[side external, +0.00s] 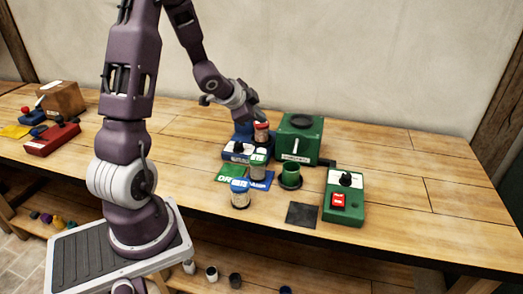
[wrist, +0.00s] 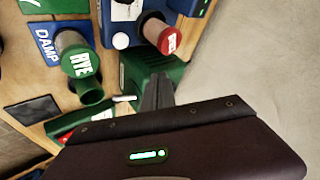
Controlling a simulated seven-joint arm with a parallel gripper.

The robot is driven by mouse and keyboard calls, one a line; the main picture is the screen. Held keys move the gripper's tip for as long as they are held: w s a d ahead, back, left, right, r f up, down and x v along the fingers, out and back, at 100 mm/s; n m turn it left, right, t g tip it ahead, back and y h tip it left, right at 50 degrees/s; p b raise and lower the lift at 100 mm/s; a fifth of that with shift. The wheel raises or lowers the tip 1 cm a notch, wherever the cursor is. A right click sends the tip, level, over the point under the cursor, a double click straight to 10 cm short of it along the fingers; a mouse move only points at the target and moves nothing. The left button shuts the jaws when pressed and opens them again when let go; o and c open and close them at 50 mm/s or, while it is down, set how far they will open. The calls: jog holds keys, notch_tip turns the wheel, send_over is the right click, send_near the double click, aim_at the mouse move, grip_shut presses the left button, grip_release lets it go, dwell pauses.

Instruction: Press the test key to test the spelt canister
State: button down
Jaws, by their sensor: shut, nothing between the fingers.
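My gripper (wrist: 158,92) is shut and empty; in the side view it is low over the back of the blue unit, by the red-lidded canister. That canister (side external: 261,132) stands on or against the blue unit (side external: 240,153); in the wrist view its red lid (wrist: 170,40) has lettering I cannot read clearly. The blue unit (wrist: 121,28) shows a white label and a round white part; I cannot tell which part is the test key. A blue-lidded canister (side external: 240,193) stands in front.
A green machine (side external: 301,135) stands just right of my gripper. A green cup (side external: 291,173), dark square (side external: 301,215) and green box with a red switch (side external: 344,197) lie to the right. The green DRY card (side external: 230,172) is at left. The far right bench is clear.

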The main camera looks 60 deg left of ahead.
send_near(259, 140)
jog(key=w+d+f, duration=0.1)
jog(key=w+f, duration=0.1)
jog(key=w+d+f, duration=0.1)
jog(key=w, duration=0.1)
jog(key=shift+d, duration=0.35)
jog(key=shift+f, duration=0.1)
dwell(1.6)
jog(key=shift+f, duration=0.3)
jog(key=shift+f, duration=0.5)
dwell(0.5)
dwell(0.3)
jog(key=shift+r, duration=0.9)
jog(key=shift+r, duration=2.55)
